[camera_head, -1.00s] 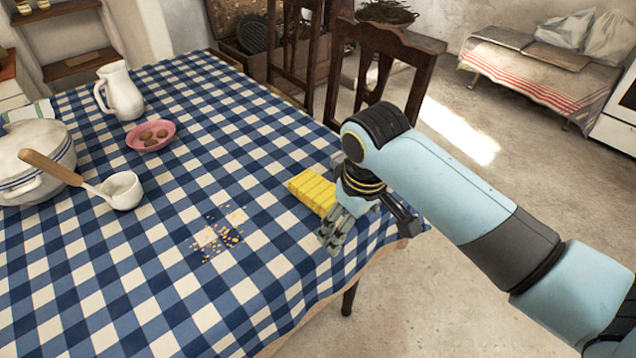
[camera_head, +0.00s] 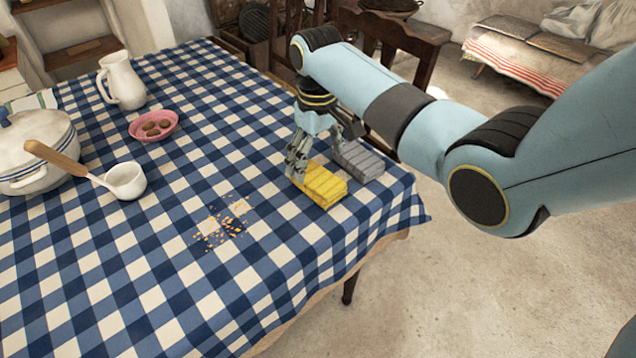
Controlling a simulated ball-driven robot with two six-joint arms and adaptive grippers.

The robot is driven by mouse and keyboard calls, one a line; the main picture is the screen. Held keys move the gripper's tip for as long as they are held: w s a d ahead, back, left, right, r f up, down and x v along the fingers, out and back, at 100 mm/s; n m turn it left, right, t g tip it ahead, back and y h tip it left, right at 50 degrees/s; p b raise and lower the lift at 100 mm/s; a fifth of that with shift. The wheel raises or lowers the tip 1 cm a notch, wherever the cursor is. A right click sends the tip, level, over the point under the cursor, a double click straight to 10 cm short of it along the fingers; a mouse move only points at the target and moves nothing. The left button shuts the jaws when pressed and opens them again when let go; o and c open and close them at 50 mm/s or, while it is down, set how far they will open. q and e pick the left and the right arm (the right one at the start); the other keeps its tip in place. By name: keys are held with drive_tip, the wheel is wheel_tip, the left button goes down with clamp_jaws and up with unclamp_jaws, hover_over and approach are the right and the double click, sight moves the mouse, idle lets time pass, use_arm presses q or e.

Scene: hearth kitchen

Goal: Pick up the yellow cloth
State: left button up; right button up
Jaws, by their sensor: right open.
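The yellow cloth (camera_head: 324,188) lies folded on the blue and white checked tablecloth, near the table's right edge. My right gripper (camera_head: 330,168) points down at the cloth's far side, with its jaws open. One finger is at the cloth's left end and the other is behind it to the right. I cannot tell whether either finger touches the cloth. The cloth's far edge is partly hidden by the gripper. My left gripper is not in view.
Crumbs (camera_head: 222,226) lie left of the cloth on the table (camera_head: 130,270). A pink dish (camera_head: 153,126), a white jug (camera_head: 121,82), a ladle (camera_head: 124,181) and a white pot (camera_head: 35,150) stand farther left. A dark wooden chair (camera_head: 425,60) is behind the table.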

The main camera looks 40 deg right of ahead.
sight(318, 178)
drive_tip(key=f, duration=0.3)
drive_tip(key=s+f, duration=0.1)
drive_tip(key=shift+a+f, duration=0.25)
drive_tip(key=shift+f, duration=0.05)
drive_tip(key=shift+w+f, duration=0.1)
drive_tip(key=shift+f, duration=0.25)
drive_tip(key=shift+c, duration=0.2)
drive_tip(key=c, duration=1.2)
